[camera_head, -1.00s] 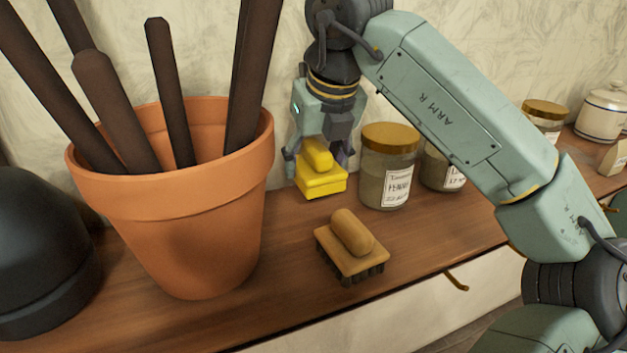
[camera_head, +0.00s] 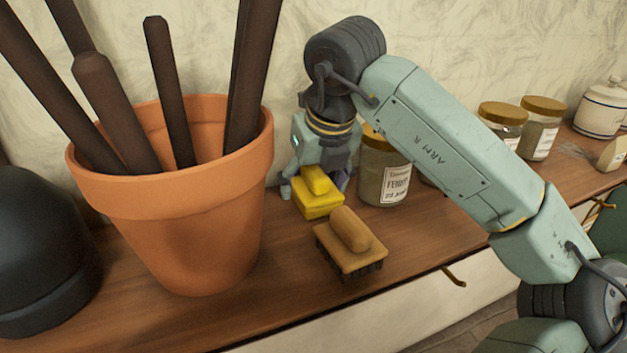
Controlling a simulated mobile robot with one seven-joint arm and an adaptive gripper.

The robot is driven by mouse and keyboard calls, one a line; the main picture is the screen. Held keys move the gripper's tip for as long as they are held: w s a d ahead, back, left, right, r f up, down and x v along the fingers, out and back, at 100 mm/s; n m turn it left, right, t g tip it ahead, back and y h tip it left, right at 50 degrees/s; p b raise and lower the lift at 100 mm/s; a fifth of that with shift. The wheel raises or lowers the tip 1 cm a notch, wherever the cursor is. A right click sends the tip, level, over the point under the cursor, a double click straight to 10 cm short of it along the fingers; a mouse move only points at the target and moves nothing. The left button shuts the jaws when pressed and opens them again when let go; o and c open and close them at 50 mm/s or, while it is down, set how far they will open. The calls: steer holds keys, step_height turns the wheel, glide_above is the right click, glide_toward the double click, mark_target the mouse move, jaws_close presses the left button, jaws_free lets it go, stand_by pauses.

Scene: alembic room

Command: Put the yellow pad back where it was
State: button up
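The yellow pad (camera_head: 318,206) is a block with a rounded grip on top. It is low over the wooden shelf, between the terracotta pot and a glass jar, just behind the brown brush. My gripper (camera_head: 316,184) points down from above and behind, with a finger on either side of the pad, and appears shut on it. The exact finger contact is partly hidden by the pad. I cannot tell whether the pad's underside touches the shelf.
A brown brush (camera_head: 349,246) lies close in front of the pad. The large terracotta pot (camera_head: 175,230) with dark rods stands left, a labelled glass jar (camera_head: 383,172) close right. More jars (camera_head: 541,128) stand farther right. The shelf front (camera_head: 330,308) is clear.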

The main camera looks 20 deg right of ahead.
mark_target(325, 199)
steer(key=shift+o, duration=0.5)
steer(key=shift+r, duration=0.15)
steer(key=shift+r, duration=0.2)
steer(key=b+v, duration=0.1)
steer(key=v, duration=1)
steer(key=shift+s+r+b, duration=0.2)
steer(key=shift+r+b, duration=0.05)
steer(key=shift+b, duration=0.1)
